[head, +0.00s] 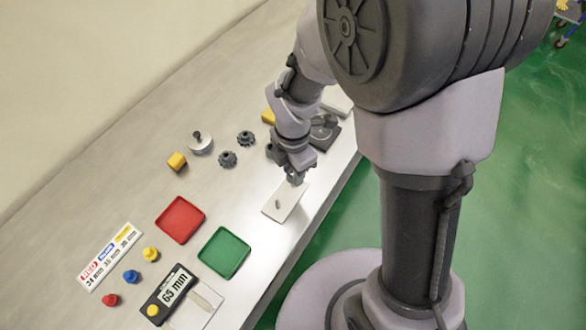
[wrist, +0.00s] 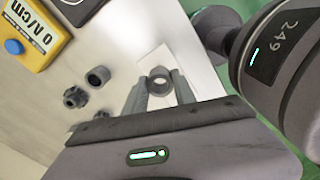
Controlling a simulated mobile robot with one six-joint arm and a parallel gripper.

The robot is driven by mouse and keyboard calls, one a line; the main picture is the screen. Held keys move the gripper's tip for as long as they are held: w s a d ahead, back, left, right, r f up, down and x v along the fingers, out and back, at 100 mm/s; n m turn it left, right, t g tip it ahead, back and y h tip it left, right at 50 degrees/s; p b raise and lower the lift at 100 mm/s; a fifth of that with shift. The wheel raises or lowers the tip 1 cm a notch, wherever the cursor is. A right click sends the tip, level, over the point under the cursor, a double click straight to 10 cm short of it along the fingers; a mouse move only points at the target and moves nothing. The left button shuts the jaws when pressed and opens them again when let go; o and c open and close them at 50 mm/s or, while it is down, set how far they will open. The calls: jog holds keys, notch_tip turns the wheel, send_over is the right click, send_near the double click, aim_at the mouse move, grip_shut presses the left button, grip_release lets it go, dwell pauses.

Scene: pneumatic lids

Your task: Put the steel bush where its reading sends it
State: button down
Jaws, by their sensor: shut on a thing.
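The steel bush (wrist: 161,78), a short grey ring with an open bore, sits between the fingertips of my gripper (wrist: 160,84) in the wrist view. The fingers are shut on it. In the head view my gripper (head: 295,178) is at the far end of a white plate (head: 285,208) with a small dark mark; the bush cannot be made out there. A sign (head: 110,256) with red, blue and yellow labels carries mm figures. A red tray (head: 180,220) and a green tray (head: 224,252) lie between.
Red (head: 110,300), blue (head: 131,277) and yellow (head: 151,254) knobs stand near the sign. The bench's left side is clear.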

jog(key=shift+f+b, duration=1.7)
jog(key=shift+f, duration=0.65)
dwell(1.3)
jog(key=c, duration=0.5)
grip_release()
notch_tip(320, 180, up, 7)
jog(key=p, duration=0.6)
jog(key=shift+r+p, duration=0.15)
jog(key=shift+p, duration=0.15)
dwell(0.3)
